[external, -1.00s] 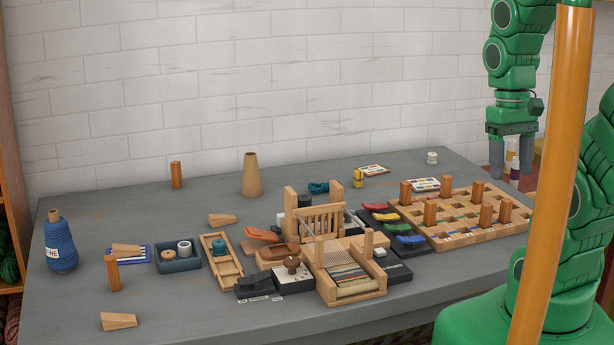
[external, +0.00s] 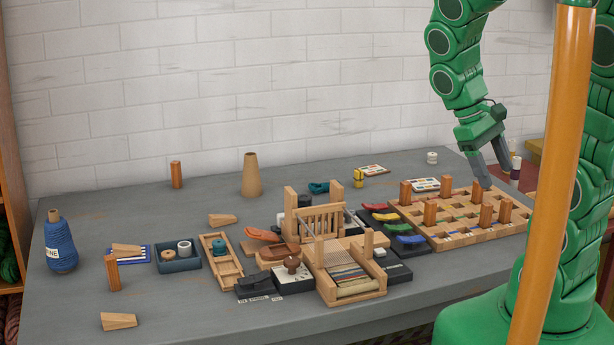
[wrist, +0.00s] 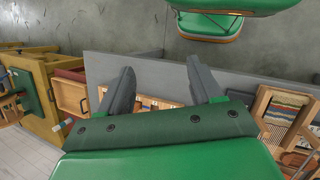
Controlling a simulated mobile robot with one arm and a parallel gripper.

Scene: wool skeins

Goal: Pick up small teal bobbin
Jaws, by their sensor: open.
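The small teal bobbin (external: 220,247) sits in a narrow wooden tray (external: 235,268) left of the middle of the table. It is not visible in the wrist view. My gripper (external: 496,177) is open and empty, tilted downward above the wooden peg board at the right end of the table, far from the bobbin. In the wrist view, the two grey fingers of my gripper (wrist: 161,68) are spread apart, with nothing held between them.
A blue-grey box (external: 178,265) with spools stands left of the wooden tray. A small wooden loom (external: 348,288) and the peg board (external: 465,240) with upright pegs lie between the tray and my gripper. The table's back left is mostly clear.

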